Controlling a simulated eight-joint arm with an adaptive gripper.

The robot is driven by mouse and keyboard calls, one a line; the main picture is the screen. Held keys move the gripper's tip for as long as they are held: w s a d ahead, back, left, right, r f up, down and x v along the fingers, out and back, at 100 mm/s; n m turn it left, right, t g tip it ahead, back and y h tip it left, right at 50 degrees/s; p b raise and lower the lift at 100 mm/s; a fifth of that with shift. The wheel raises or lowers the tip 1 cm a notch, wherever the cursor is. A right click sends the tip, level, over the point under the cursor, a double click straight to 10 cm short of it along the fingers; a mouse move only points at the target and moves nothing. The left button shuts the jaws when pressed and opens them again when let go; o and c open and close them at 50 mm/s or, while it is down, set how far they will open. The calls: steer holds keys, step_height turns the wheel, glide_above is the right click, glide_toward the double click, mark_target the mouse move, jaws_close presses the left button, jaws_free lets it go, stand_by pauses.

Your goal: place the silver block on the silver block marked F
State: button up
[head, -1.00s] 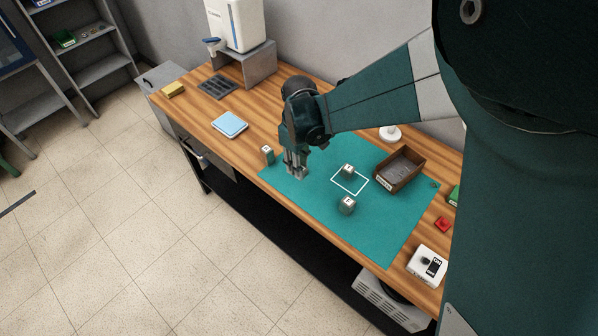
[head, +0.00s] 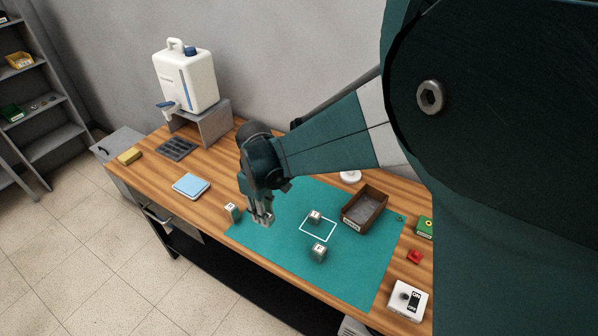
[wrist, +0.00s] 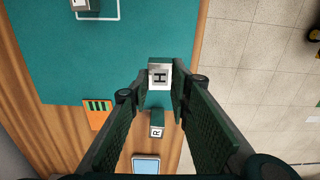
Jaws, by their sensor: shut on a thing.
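My gripper (wrist: 159,84) has its fingers closed on a silver block marked H (wrist: 159,76), which sits between the fingertips in the wrist view. In the head view my gripper (head: 261,219) is low over the left part of the teal mat (head: 285,255). Whether the held block touches the mat I cannot tell. Two more silver blocks are on the mat. One (head: 315,216) is at the white square outline (head: 333,232), and the other (head: 319,252) is nearer the front edge. Their letters are too small to read surely, so I cannot tell which is F.
A block marked R (wrist: 157,131) stands close left of my gripper in the head view. A brown tray (head: 378,220) is right of the outline. A blue pad (head: 190,186), red button (head: 415,257) and white switch box (head: 408,300) lie farther out. The mat between gripper and outline is clear.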

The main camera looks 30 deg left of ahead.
steer(key=w+d+r+p, duration=0.1)
steer(key=d+r+p, duration=0.1)
steer(key=d, duration=0.7)
steer(key=w+d+r+p, duration=0.1)
steer(key=d+r, duration=0.3)
steer(key=d, duration=0.5)
steer(key=shift+r+p, duration=0.15)
steer(key=shift+p, duration=0.7)
glide_above(317, 248)
steer(key=shift+w+f, duration=0.1)
steer(key=shift+f, duration=2.85)
steer(key=shift+f, duration=2.1)
steer(key=shift+f, duration=0.2)
